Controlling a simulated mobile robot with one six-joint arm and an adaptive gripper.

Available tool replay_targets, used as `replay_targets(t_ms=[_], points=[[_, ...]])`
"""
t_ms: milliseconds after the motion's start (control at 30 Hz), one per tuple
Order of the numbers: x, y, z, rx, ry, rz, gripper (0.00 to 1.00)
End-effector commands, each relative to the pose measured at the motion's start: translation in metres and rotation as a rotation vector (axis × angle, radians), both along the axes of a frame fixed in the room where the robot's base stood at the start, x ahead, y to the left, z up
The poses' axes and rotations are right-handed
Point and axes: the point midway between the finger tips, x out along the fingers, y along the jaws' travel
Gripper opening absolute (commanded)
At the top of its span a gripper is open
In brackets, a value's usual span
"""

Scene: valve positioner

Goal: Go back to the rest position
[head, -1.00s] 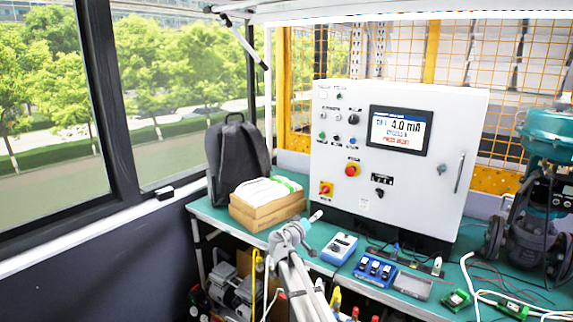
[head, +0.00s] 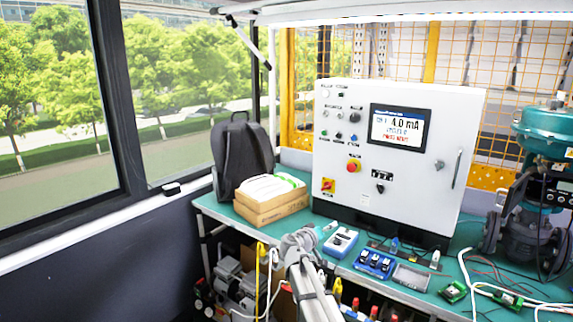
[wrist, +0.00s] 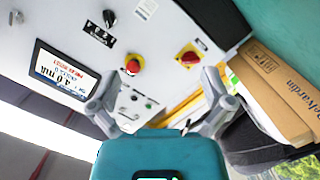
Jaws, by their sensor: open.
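My gripper (wrist: 162,88) is open and empty in the wrist view, its two grey fingers spread apart in front of the control cabinet. In the head view my arm rises from the bottom middle, folded in front of the bench's front edge; the fingers cannot be made out clearly there. The white control cabinet (head: 340,165) stands upright on the bench, and its panel also shows, turned over, in the wrist view (wrist: 120,30). Its screen (head: 398,128) reads about 4.0 mA. A red knob on yellow (head: 353,166) and a red-yellow switch (head: 328,186) sit on its front.
The green bench top (head: 225,212) carries cardboard boxes (head: 270,207), a black backpack (head: 243,160), a blue-white meter (head: 340,241), a blue switch box (head: 374,263) and green circuit boards (head: 454,291). A teal-topped valve (head: 545,130) stands at right. Windows and a dark wall line the left.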

Motion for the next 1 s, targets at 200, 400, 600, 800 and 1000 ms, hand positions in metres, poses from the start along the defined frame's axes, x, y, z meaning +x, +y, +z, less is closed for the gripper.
replay_targets(t_ms=[200, 400, 600, 800, 1000], points=[[-0.033, -0.028, -0.023, 0.083, 0.093, -0.072, 1.0], [-0.084, -0.059, -0.058, 0.218, 0.249, -0.156, 1.0], [-0.142, -0.076, -0.096, 0.38, 0.44, -0.213, 1.0], [-0.201, -0.078, -0.128, 0.551, 0.637, -0.221, 1.0], [-0.257, -0.067, -0.15, 0.719, 0.824, -0.181, 1.0]])
